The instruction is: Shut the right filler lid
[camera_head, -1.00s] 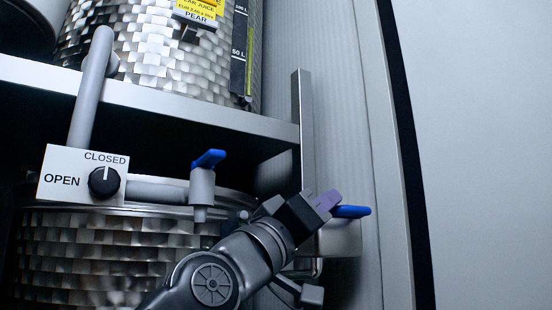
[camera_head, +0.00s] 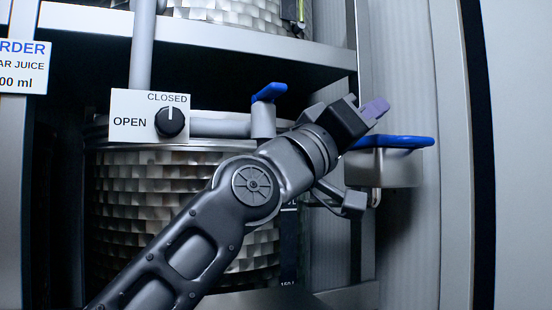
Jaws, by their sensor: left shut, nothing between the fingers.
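A flat blue piece (camera_head: 398,142) lies level on top of a small grey metal box (camera_head: 388,171) at the right side wall. I cannot tell for sure whether it is the right filler lid. My left gripper (camera_head: 375,108), with purple fingers, is shut and empty. It shows just above and in front of the blue piece's left part; whether it touches is unclear. My left arm comes up from the lower left and hides part of the box's left side. My right gripper is not in view.
A blue-handled tap (camera_head: 266,95) sits left of my gripper on a grey pipe. A panel with a black knob (camera_head: 170,121) reads OPEN and CLOSED. A patterned steel tank (camera_head: 130,210) stands behind my arm, under a metal shelf (camera_head: 200,32).

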